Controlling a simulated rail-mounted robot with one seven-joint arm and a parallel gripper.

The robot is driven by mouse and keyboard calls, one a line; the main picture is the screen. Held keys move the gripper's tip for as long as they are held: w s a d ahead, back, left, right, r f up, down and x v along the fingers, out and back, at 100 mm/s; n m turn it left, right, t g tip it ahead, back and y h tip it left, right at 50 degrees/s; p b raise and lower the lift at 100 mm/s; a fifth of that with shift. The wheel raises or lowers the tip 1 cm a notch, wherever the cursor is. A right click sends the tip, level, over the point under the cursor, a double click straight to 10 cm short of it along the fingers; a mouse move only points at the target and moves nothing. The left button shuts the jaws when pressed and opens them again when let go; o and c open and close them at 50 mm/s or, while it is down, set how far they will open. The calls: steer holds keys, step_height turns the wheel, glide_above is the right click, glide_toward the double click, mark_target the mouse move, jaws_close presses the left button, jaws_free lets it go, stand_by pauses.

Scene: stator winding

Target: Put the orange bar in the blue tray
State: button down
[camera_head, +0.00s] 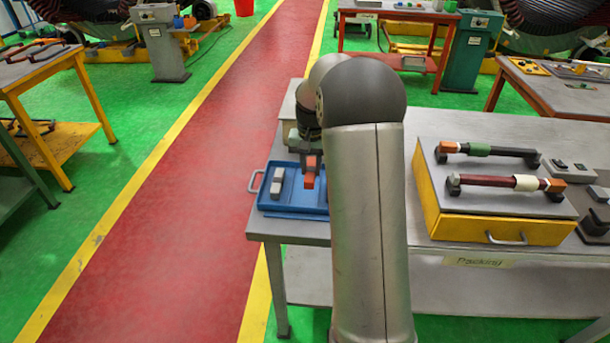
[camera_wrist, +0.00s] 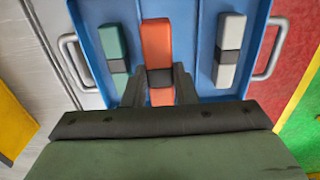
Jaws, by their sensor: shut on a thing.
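The orange bar (camera_head: 311,171) has a dark grey middle band in the wrist view (camera_wrist: 156,42). My gripper (camera_wrist: 158,84) is shut on it around that band. It also shows in the camera_head view (camera_head: 309,158), partly hidden by my arm. The blue tray (camera_head: 290,211) sits on the grey table at its left end, and fills the top of the wrist view (camera_wrist: 262,45). The bar is over the tray's interior, between a green bar and a light grey bar. The exact height of the bar above the tray floor cannot be told.
In the tray lie a green bar (camera_wrist: 114,55) and a light grey bar (camera_wrist: 230,50), both with dark bands. Metal handles (camera_wrist: 268,48) stick out at the tray's sides. A yellow case (camera_head: 490,222) carrying handled bars stands on the table at right.

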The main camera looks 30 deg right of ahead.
steer(key=shift+w+a+f, duration=0.3)
steer(key=shift+w+f, duration=0.4)
steer(key=shift+f, duration=0.15)
steer(key=shift+w+a+f+p, duration=0.1)
steer(key=shift+w+f+p, duration=0.05)
steer(key=shift+f, duration=0.8)
steer(key=shift+w+f+p, duration=0.1)
steer(key=shift+f+p, duration=0.05)
steer(key=shift+f, duration=0.75)
steer(key=shift+f, duration=0.2)
steer(key=c, duration=1.2)
jaws_free()
steer(key=shift+o, duration=0.2)
